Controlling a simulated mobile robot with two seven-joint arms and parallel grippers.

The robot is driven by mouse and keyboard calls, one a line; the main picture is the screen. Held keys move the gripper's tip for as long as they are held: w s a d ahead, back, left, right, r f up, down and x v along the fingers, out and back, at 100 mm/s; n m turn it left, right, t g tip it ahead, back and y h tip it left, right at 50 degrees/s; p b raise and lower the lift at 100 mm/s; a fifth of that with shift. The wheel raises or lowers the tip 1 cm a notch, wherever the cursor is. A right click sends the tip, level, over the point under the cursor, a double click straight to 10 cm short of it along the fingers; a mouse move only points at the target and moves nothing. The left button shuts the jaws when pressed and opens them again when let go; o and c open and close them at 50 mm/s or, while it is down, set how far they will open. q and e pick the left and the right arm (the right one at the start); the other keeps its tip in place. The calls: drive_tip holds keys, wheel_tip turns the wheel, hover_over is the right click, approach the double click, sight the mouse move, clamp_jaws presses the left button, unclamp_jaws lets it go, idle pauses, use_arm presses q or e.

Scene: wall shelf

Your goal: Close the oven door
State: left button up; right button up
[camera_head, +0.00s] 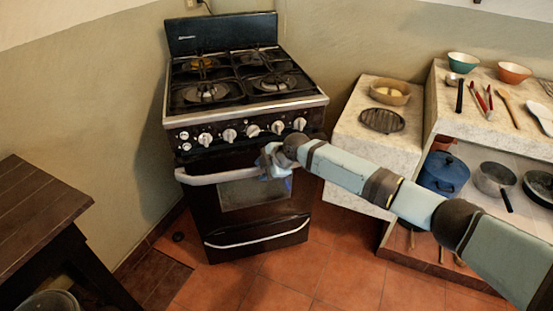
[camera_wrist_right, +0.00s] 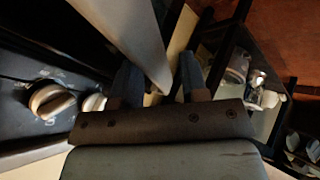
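The dark oven (camera_head: 250,205) stands against the wall, with a row of white knobs above its door (camera_head: 204,205). The door looks near upright; I cannot tell how far its top stands out from the body. Its pale handle (camera_head: 212,178) runs across the door top. My right gripper (camera_head: 270,165) is at the handle's right part. In the right wrist view the handle (camera_wrist_right: 137,35) passes between the fingers of my right gripper (camera_wrist_right: 160,78). The fingers are apart, with a gap beside the bar. My left gripper is out of view.
A stone-topped counter (camera_head: 361,151) with bowls and utensils stands to the right, with a blue pot (camera_head: 443,174) and pans on the lower shelf. A dark wooden table (camera_head: 35,205) is at the left. The tiled floor (camera_head: 285,275) before the oven is clear.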

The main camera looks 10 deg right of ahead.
use_arm(q)
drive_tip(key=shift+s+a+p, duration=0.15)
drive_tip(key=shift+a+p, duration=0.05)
drive_tip(key=shift+p, duration=0.8)
use_arm(e)
drive_tip(key=v, duration=1.2)
drive_tip(key=shift+r, duration=0.2)
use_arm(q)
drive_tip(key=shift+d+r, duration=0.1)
use_arm(e)
drive_tip(key=shift+d, duration=0.1)
